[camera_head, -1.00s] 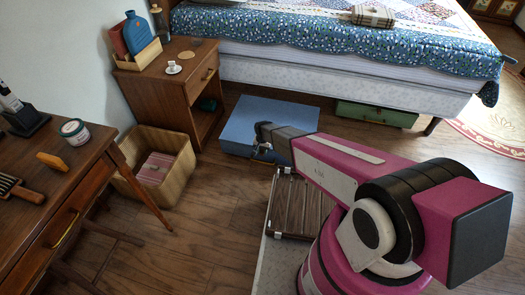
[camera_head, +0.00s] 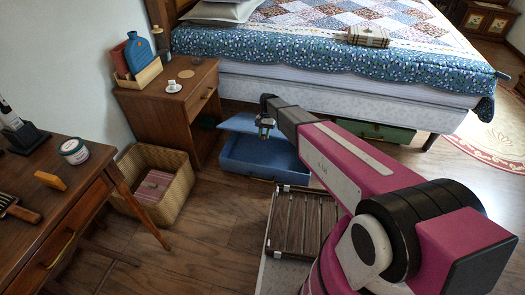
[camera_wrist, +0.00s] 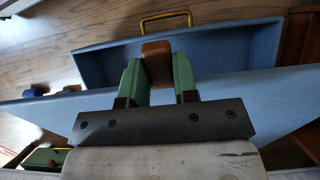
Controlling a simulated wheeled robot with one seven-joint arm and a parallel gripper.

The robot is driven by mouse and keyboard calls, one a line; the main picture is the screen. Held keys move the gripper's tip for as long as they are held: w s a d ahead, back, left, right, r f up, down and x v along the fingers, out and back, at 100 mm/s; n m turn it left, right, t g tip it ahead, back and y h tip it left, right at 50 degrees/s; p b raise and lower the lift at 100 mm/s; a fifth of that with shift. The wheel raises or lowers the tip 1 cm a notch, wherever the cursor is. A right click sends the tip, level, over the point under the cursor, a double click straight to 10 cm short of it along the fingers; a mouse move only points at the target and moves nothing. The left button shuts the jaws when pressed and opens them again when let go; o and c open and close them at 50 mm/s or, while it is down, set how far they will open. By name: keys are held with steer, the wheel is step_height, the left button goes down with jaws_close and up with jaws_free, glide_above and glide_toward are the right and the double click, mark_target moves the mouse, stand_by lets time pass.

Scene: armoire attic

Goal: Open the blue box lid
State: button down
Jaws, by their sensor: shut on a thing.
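The blue box (camera_head: 258,158) sits on the floor by the bed with its lid (camera_head: 240,122) tilted up and its inside partly showing. In the wrist view, the lid (camera_wrist: 60,112) crosses the picture below the box's open interior (camera_wrist: 110,58). My gripper (camera_head: 266,130) is at the lid's raised edge. In the wrist view, the green fingers of my gripper (camera_wrist: 157,75) are shut on a brown tab (camera_wrist: 157,50) on the lid. A yellow handle (camera_wrist: 165,20) shows on the box's outer wall. My arm hides part of the box's right side in the head view.
The bed (camera_head: 340,85) stands behind the box, and a wooden nightstand (camera_head: 165,110) is to its left. A green case (camera_head: 375,130) lies under the bed. A slatted brown case (camera_head: 300,222) is in front. A wicker basket (camera_head: 175,200) stands left; floor between is clear.

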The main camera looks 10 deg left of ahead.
steer(key=w+r+g, duration=0.3)
steer(key=w+r, duration=0.6)
steer(key=r, duration=0.3)
steer(key=shift+w+d+g, duration=0.3)
steer(key=shift+g, duration=0.1)
steer(key=c, duration=0.9)
jaws_free()
steer(key=shift+r, duration=0.15)
